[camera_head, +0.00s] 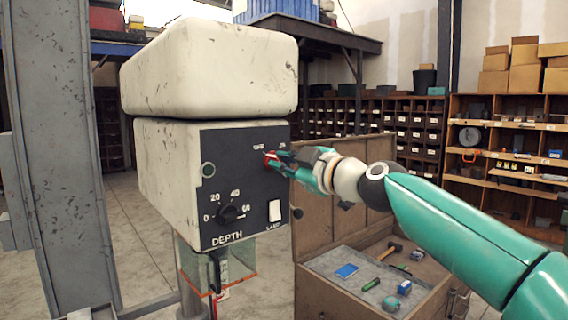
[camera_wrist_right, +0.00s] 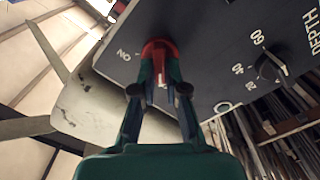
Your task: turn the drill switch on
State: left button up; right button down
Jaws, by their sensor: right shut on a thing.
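The drill's cream head carries a dark control panel (camera_head: 240,185) facing me. The red drill switch (camera_head: 268,158) sits at the panel's upper right, under the OFF and ON labels. My right gripper (camera_head: 279,160) reaches it from the right and is shut on it. In the right wrist view the red switch (camera_wrist_right: 158,48) shows between the two green fingertips (camera_wrist_right: 160,78), with the ON label upside down at its left. The fingers hide part of the switch, so I cannot tell which label it points to. My left gripper is not in view.
A grey column (camera_head: 60,150) stands at the left. An open wooden cabinet (camera_head: 330,285) with tools stands behind my right arm.

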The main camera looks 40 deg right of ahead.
jog(key=shift+f+m, duration=0.1)
jog(key=shift+m, duration=0.3)
jog(key=m, duration=1.1)
jog(key=m+b, duration=0.1)
jog(key=m, duration=0.4)
jog(key=shift+d+m, duration=0.35)
jog(key=shift+m, duration=0.05)
jog(key=shift+w+f, duration=0.1)
jog(key=c, duration=1.2)
grip_release()
